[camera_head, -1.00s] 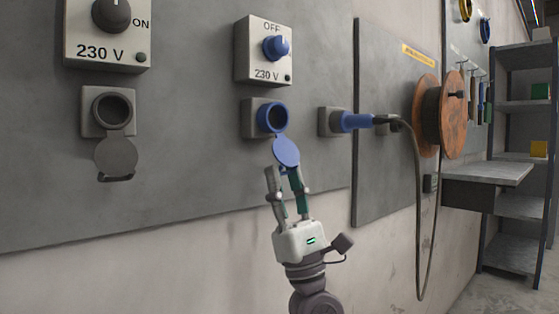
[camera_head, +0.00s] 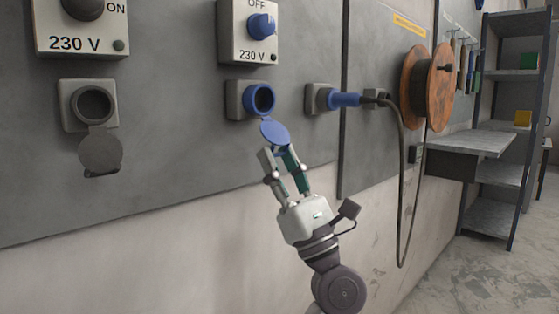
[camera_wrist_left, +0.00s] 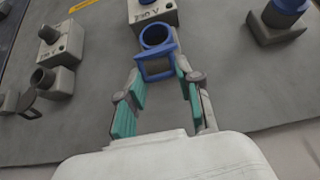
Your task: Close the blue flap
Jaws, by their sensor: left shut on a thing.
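The blue flap (camera_head: 274,133) hangs open below the blue socket (camera_head: 259,99), whose round mouth is uncovered. Above it is a switch box with a blue knob (camera_head: 261,27). My left gripper (camera_head: 277,154) comes from below and is shut on the flap's lower part. In the left wrist view the flap (camera_wrist_left: 155,67) lies between the fingertips of the left gripper (camera_wrist_left: 160,74), in front of the blue socket (camera_wrist_left: 156,35). The fingers hide part of the flap's lower edge in the head view. My right gripper is not in view.
A grey socket with its grey flap (camera_head: 100,152) open is at the left. A blue plug (camera_head: 344,99) with a hanging black cable (camera_head: 404,190) sits right of the blue socket. A cable reel (camera_head: 427,85) and shelves (camera_head: 490,215) are farther right. Space below the panel is clear.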

